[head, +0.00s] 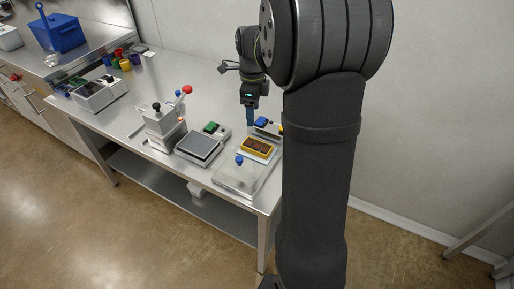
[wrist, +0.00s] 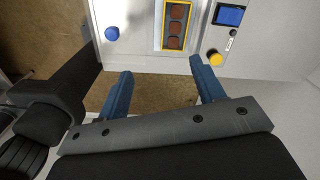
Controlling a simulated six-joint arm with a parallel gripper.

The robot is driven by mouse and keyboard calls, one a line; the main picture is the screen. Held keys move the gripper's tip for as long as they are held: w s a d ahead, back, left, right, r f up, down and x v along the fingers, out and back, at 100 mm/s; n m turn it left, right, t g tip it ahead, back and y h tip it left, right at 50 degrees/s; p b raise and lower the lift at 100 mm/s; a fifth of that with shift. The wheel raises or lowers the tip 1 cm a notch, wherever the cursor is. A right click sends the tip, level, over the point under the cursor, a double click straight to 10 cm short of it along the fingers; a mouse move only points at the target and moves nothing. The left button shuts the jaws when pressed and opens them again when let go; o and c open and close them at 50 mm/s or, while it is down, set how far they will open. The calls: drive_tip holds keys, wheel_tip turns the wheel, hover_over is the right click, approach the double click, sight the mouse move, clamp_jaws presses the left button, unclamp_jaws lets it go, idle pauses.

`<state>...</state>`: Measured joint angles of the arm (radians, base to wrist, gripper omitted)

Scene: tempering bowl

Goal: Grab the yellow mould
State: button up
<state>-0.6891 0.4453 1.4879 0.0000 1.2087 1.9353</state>
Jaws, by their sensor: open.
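The yellow mould (head: 257,147) is a small rectangular tray with brown filling in its cavities. It lies on a pale surface near the right end of the steel table. In the wrist view the mould (wrist: 174,25) shows at the top middle, cut off by the frame edge, with brown round-cornered cavities in a row. My gripper (head: 250,116) is above and behind the mould in the head view. Its two blue fingers (wrist: 162,90) are spread apart and empty in the wrist view. The mould lies beyond the fingertips, not between them.
A clear-lidded box with a blue knob (head: 239,160) stands beside the mould; the knob shows in the wrist view (wrist: 112,33). A device with a blue screen (wrist: 229,15) and yellow knob (wrist: 215,58) is on the other side. A scale (head: 200,146) and lever press (head: 163,125) stand farther left.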

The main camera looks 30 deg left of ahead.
drive_tip(key=w+m, duration=0.3)
drive_tip(key=m, duration=0.1)
hover_over(257, 145)
drive_tip(key=f, duration=1.1)
drive_tip(key=shift+s+d+f, duration=0.25)
drive_tip(key=shift+d+f, duration=0.1)
drive_tip(key=shift+d, duration=0.05)
drive_tip(key=shift+w+a+f, duration=0.1)
drive_tip(key=shift+a+f, duration=0.1)
drive_tip(key=shift+f, duration=1.35)
drive_tip(key=shift+w+a+f, duration=0.1)
drive_tip(key=shift+a+f, duration=0.1)
drive_tip(key=shift+f, duration=1.3)
drive_tip(key=c, duration=0.8)
drive_tip(key=shift+r, duration=0.15)
